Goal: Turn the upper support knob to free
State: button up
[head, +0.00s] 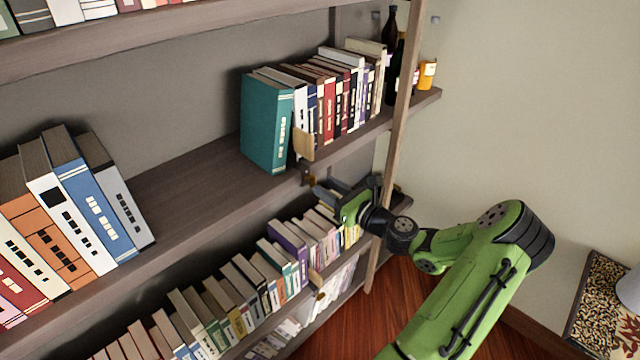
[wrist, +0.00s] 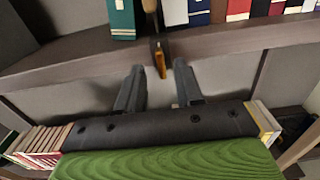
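The upper support knob (head: 310,180) is a small brass-coloured piece on a dark mount at the front edge of the middle shelf (head: 205,185). It also shows in the wrist view (wrist: 160,62), hanging down just beyond the gap between my fingers. A light wooden book support (head: 304,144) stands above it, against the row of books. My gripper (head: 325,190) is open and empty, in front of the shelf edge and close to the knob. In the wrist view my gripper (wrist: 158,78) has its two dark fingers apart, one on each side of the knob, with no contact visible.
A teal book (head: 266,125) stands left of the support, with several books to its right. A lower shelf holds a long row of books (head: 240,290) beneath my gripper. A wooden upright (head: 401,85) rises close behind my wrist. Bottles (head: 390,50) stand at the shelf's right end.

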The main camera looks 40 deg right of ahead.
aim_at(316, 180)
jog(key=w, duration=0.3)
jog(key=shift+w, duration=0.25)
jog(key=shift+c, duration=0.3)
grip_shut()
